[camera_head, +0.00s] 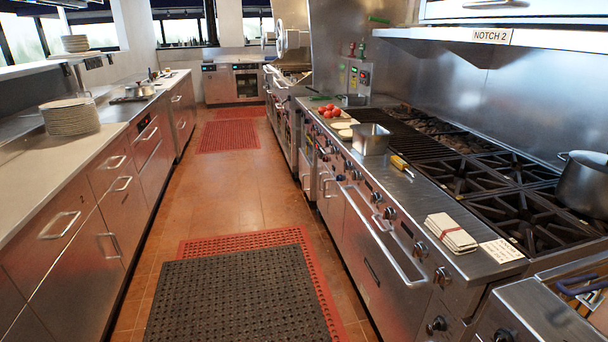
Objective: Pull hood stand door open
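On the right, a steel cooking line holds a char grill (397,136) with a row of knobs along its front. Below and left of the knobs are narrow steel door fronts with upright handles, one nearer (326,187) and one farther (305,182); they look shut. A wide oven door (372,262) with a long bar handle (384,236) is nearer and also looks shut. I cannot tell which front is the hood stand door. My gripper is not in view.
The tiled aisle (236,200) is open, with a black mat (240,300) and red mats (228,136) lying flat. Left counter drawers (60,224) have protruding handles. A pot (584,184), a steel pan (371,139) and folded towels (451,232) sit on the right line.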

